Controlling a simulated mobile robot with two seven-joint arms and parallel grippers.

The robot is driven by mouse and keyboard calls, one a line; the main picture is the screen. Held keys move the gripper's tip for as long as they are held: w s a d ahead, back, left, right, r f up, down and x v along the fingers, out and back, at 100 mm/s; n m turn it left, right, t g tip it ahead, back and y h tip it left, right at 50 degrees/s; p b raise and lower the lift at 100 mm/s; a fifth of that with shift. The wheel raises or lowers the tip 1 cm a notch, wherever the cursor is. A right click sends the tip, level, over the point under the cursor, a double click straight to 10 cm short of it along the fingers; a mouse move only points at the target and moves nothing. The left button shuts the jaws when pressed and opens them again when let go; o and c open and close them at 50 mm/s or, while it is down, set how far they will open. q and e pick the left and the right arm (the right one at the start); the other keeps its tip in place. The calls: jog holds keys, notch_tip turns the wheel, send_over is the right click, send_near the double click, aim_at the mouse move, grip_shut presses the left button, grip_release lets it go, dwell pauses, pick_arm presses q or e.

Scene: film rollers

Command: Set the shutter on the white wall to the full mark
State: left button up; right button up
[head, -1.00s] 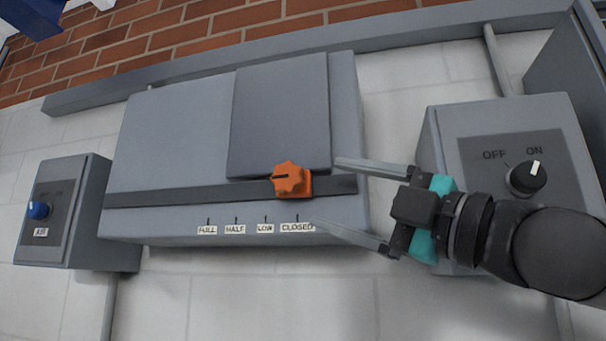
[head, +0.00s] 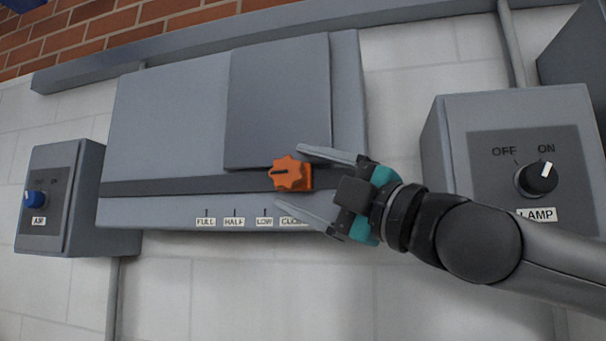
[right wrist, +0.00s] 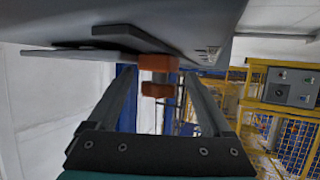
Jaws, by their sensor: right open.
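The shutter is a flat grey panel (head: 280,100) on the front of a grey wall box. An orange star-shaped knob (head: 291,174) sits at the panel's lower edge on a dark rail (head: 180,184). The knob stands above the covered CLOSED label, at the right end of the marks; FULL (head: 206,221) is leftmost. My right gripper (head: 288,176) is open, its fingers above and below the knob. In the right wrist view the orange knob (right wrist: 158,63) lies between the fingertips with gaps on both sides. My left gripper is not in view.
A box with a blue AIR knob (head: 35,200) is at the left. A LAMP box with a black OFF/ON knob (head: 537,179) is at the right, close above my right arm. The rail left of the orange knob is clear.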

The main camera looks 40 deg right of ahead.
jog(key=shift+f, duration=0.1)
grip_shut()
dwell(0.7)
